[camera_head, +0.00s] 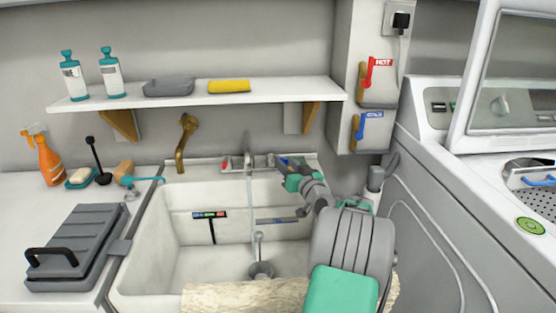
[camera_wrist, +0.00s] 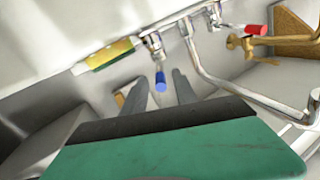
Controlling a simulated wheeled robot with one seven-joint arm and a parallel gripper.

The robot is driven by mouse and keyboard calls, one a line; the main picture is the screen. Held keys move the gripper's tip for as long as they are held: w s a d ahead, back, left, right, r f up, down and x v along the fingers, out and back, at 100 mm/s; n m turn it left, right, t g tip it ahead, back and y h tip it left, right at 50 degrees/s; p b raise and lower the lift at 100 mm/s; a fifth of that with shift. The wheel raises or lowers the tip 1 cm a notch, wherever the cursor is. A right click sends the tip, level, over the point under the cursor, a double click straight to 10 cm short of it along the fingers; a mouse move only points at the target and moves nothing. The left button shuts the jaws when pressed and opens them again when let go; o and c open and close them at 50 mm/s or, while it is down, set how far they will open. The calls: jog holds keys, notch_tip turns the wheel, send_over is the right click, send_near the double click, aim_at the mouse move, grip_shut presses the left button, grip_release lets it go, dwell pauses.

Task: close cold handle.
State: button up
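The sink tap has a blue-tipped handle (camera_wrist: 160,82) and a red-tipped handle (camera_wrist: 257,30), seen in the wrist view. My gripper (camera_wrist: 159,90) is open, with its two grey fingers on either side of the blue tip and a gap around it. I cannot tell whether they touch it. In the head view my gripper (camera_head: 289,178) is at the right back of the sink, and its fingertips are hard to make out. A blue lever (camera_head: 364,124) and a red lever marked HOT (camera_head: 376,70) are on the wall panel at the right.
The tap spout (camera_head: 247,155) rises at the sink's back edge. A shelf (camera_head: 200,95) with bottles and a yellow roll hangs above. A brass tap (camera_head: 184,138) is left of the spout. A sponge (camera_wrist: 108,55) lies near the blue handle. The sink basin (camera_head: 165,210) is mostly open.

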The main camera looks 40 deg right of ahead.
jog(key=x, duration=0.6)
jog(key=shift+w, duration=0.2)
jog(key=shift+c, duration=0.3)
grip_shut()
dwell(0.8)
